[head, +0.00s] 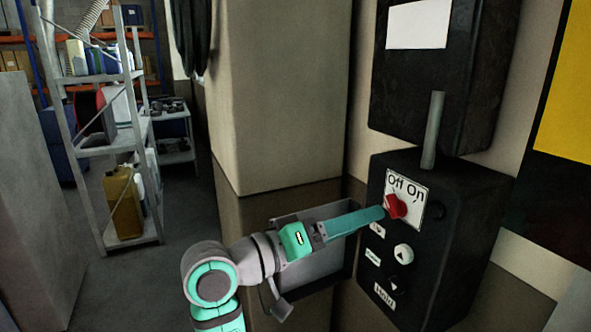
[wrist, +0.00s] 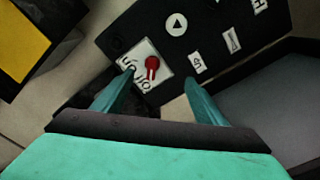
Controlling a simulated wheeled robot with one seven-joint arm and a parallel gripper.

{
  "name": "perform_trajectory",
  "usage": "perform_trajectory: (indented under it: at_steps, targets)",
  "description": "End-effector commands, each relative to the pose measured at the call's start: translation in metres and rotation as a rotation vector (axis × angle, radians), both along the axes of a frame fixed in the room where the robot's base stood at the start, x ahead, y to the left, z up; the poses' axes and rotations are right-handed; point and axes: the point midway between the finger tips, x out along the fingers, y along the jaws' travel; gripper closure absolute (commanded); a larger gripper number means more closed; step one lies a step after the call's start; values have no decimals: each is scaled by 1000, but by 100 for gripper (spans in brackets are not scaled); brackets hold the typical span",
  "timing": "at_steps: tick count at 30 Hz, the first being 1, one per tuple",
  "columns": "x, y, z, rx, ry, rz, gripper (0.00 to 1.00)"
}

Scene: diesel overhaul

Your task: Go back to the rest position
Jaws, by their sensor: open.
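The red rotary switch (head: 396,207) sits on a white Off/On plate (head: 409,187) on the front of a black control box (head: 458,214). In the wrist view the red switch (wrist: 152,66) shows between my fingertips, with a pale mark on it. I cannot tell for certain which word it points to. My gripper (head: 380,213) reaches toward the switch from the left, its teal fingers overlapping in the head view. In the wrist view my gripper (wrist: 160,78) is open, its two fingers apart and nothing held. Whether a finger touches the switch is unclear.
Below the switch are arrow buttons (head: 403,252) and labels. A dark upper box (head: 432,70) and a grey rod (head: 432,130) are above. A grey open bin or tray (head: 313,268) is behind my gripper. A pillar (head: 275,90) and loaded shelving (head: 110,145) stand left, with floor between.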

Motion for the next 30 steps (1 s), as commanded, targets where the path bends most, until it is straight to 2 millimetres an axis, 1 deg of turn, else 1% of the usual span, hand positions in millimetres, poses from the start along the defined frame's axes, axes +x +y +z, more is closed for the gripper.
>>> perform_trajectory:
  at_steps: [1,5,6,8,9,11,12,14,15,19,23,24,26,27,30]
  targets:
    - [6,1,-14,-19,17,23,34]
    - [24,6,-54,-76,54,111,34]
    - [30,8,-68,-92,64,142,34]
    - [36,11,-89,-111,77,188,34]
    - [40,14,-103,-123,87,220,34]
    - [44,18,-124,-137,100,267,34]
    - [46,20,-139,-143,107,299,34]
    - [48,25,-160,-151,116,347,34]
    - [48,28,-174,-154,123,377,34]
    - [46,39,-218,-153,138,476,34]
    - [37,51,-263,-137,151,575,34]
    - [33,55,-278,-128,154,607,34]
    - [25,61,-298,-113,154,653,34]
    - [19,65,-312,-100,155,684,34]
    - [2,76,-345,-62,155,757,34]
